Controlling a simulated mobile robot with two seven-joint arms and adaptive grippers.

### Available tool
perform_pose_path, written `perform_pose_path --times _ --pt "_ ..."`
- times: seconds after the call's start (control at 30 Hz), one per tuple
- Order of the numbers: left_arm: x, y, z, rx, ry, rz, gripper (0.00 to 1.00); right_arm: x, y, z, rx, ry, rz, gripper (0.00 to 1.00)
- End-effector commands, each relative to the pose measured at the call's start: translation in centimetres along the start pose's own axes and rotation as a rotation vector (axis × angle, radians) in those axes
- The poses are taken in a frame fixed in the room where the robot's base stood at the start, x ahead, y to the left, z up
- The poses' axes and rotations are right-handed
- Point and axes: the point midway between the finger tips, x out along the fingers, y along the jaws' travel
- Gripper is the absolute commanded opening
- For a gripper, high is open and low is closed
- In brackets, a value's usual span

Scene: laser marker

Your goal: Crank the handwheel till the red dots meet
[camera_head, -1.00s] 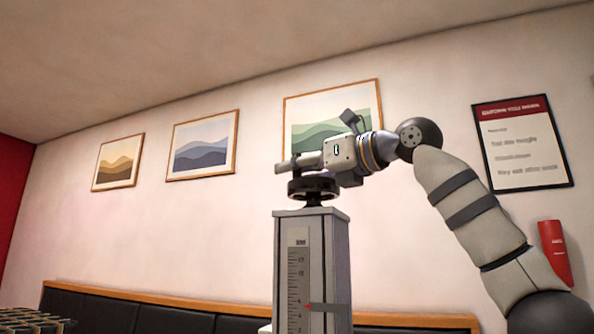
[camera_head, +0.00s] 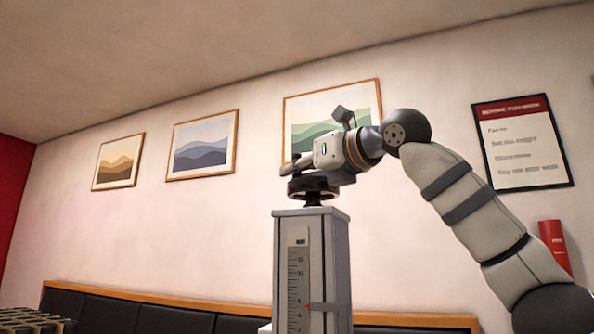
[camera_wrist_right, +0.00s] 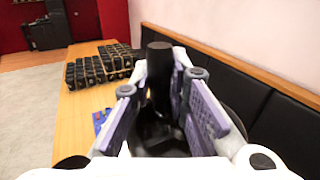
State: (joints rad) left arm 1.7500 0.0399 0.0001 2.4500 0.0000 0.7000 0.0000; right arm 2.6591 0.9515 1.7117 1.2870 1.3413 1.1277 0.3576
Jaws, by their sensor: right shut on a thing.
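The black handwheel (camera_head: 313,188) sits flat on top of a grey column (camera_head: 340,265). A ruled scale (camera_head: 298,275) runs down the column's front, with a small red mark (camera_head: 307,306) beside a grey pointer arm (camera_head: 328,307). I cannot make out two separate red dots. My right gripper (camera_head: 290,166) is at the wheel's upper left edge. In the right wrist view, its fingers (camera_wrist_right: 160,90) are shut around the wheel's upright dark crank handle (camera_wrist_right: 159,62). Much of the wheel is hidden behind the fingers there. My left gripper is not in view.
In the right wrist view, a wooden table (camera_wrist_right: 75,125) carries black racks (camera_wrist_right: 95,68) and a small blue item (camera_wrist_right: 99,120). A black padded bench (camera_wrist_right: 285,100) runs along the wall. Framed pictures (camera_head: 205,145) hang behind.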

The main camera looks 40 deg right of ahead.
Motion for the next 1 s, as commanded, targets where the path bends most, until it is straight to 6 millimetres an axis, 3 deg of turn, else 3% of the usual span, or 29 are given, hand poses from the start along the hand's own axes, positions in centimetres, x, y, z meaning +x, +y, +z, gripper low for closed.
perform_pose_path --times 1.0 --pt "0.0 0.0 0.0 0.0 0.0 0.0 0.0 0.8 -2.4 0.1 -0.002 -0.003 -0.901 0.0"
